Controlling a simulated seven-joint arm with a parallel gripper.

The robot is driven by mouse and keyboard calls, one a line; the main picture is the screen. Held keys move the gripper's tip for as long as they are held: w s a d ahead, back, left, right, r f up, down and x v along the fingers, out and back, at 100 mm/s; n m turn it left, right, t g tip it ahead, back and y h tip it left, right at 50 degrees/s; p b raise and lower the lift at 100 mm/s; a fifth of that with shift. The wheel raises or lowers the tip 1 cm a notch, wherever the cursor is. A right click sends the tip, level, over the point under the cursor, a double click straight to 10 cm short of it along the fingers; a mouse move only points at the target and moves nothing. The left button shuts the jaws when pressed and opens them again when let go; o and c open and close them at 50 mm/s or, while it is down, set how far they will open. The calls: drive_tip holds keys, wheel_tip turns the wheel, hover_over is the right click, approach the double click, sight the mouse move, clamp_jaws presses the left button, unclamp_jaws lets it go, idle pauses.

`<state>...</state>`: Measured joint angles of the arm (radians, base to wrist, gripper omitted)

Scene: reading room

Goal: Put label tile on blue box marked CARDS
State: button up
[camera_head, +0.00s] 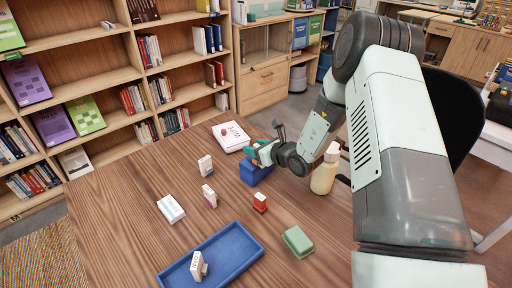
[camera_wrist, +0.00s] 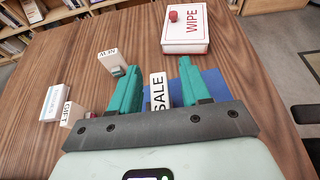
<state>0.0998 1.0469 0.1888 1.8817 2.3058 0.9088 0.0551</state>
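A blue box (camera_head: 252,175) stands on the wooden table under my gripper (camera_head: 258,150); it also shows behind the fingers in the wrist view (camera_wrist: 216,88). No CARDS marking is readable on it. A white label tile reading SALE (camera_wrist: 158,92) is upright between my two teal fingertips (camera_wrist: 157,85), in front of the blue surface. Gaps show on both sides of the tile, so the fingers are open around it. Whether its lower end rests on the box is hidden by the gripper body.
Other white tiles stand left of the box, one reading NEW (camera_wrist: 112,61) and one GIFT (camera_wrist: 71,114). A white WIPE box (camera_head: 231,137) lies behind. A bottle (camera_head: 324,175) is close on the right. A blue tray (camera_head: 232,252) with a tile (camera_head: 198,267) lies in front.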

drive_tip(key=shift+r, duration=0.1)
drive_tip(key=shift+s+d+r, duration=0.15)
drive_tip(key=shift+d, duration=0.05)
drive_tip(key=v, duration=1.1)
drive_tip(key=shift+s, duration=0.2)
drive_tip(key=shift+d+r, duration=0.1)
drive_tip(key=shift+r, duration=0.05)
